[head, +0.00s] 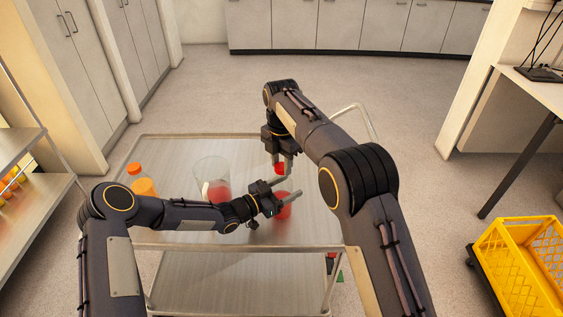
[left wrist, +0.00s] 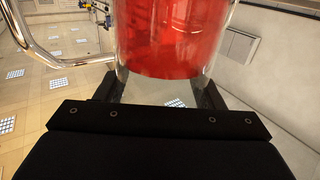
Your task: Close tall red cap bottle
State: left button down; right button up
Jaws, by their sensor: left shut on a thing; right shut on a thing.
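The tall bottle with red liquid (head: 284,212) is upright over the cart's right part. My left gripper (head: 283,199) is shut on its body from the left. In the left wrist view the clear bottle with red content (left wrist: 168,38) fills the space between the fingers of my left gripper (left wrist: 165,98). A red cap (head: 279,168) shows above the bottle. My right gripper (head: 286,168) is shut on the cap from above. Fingers hide the bottle's neck, so I cannot tell whether cap and neck touch.
A clear beaker (head: 211,172) with red liquid stands left of the bottle on the metal cart (head: 165,141). An orange-capped bottle (head: 134,170) stands farther left. A shelf (head: 30,215) is at the left. A yellow crate (head: 520,262) is at the lower right.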

jog(key=m, duration=2.4)
jog(key=shift+f, duration=0.1)
jog(key=m, duration=1.3)
jog(key=shift+m, duration=0.3)
jog(key=o, duration=1.1)
